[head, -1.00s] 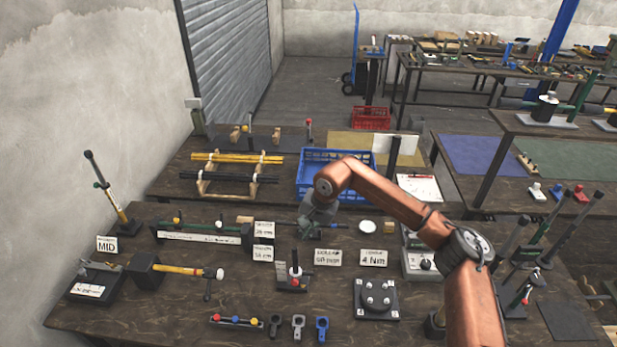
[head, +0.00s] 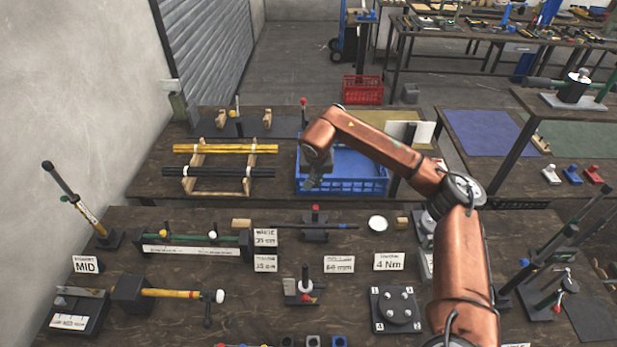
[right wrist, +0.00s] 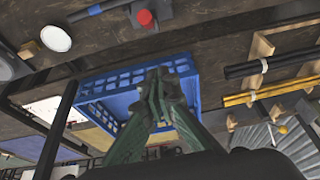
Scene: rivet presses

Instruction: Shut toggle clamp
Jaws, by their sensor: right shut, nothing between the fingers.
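A small clamp-like device (head: 303,288) stands on the near bench, with a dark upright handle, a white collar and a red tip low at its front. I take it for the toggle clamp; its handle looks upright. My right gripper (head: 315,182) hangs in front of the blue crate, well behind and above this device and touching nothing that I can see. In the right wrist view the green-grey fingers (right wrist: 158,88) are together and empty, with the crate beyond them. My left gripper is out of view.
The blue crate (head: 345,187) stands on the bench behind. A black rod in a holder with a red knob (head: 315,210) lies between crate and device. Tall levers stand at right.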

